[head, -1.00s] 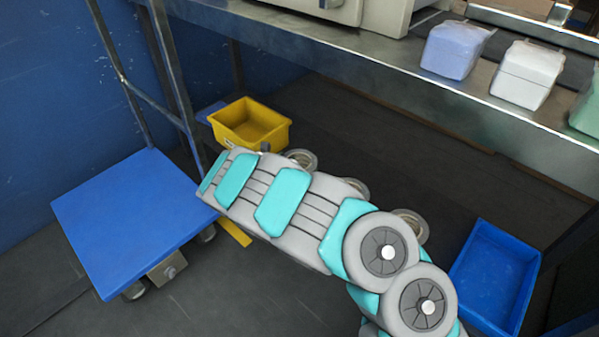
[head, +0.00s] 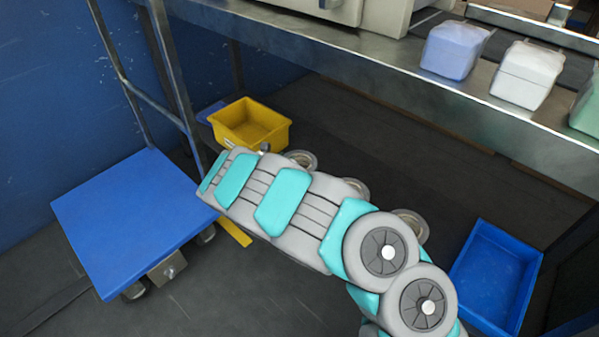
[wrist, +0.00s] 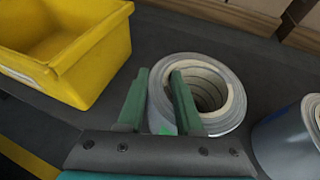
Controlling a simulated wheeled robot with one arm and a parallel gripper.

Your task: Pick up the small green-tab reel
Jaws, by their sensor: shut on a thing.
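The reel with a small green tab (wrist: 235,100) is a grey-white roll with a wide open core, in the middle of the wrist view. Its green tab shows at the near side, between my fingers. My gripper (wrist: 160,82) is shut on the reel's wall: one green finger is outside on the left, the other reaches into the core. In the head view the reel (head: 312,163) shows partly behind my arm, right of the yellow bin. I cannot tell whether it is clear of the dark surface. My fingers are mostly hidden in the head view.
A yellow bin (wrist: 93,68) stands close left of the reel. Another reel (wrist: 287,143) stands to the right; a third (head: 415,220) shows past my arm. A blue cart (head: 130,215) is at left, a blue tray (head: 495,275) at right. A metal shelf (head: 400,75) overhangs behind.

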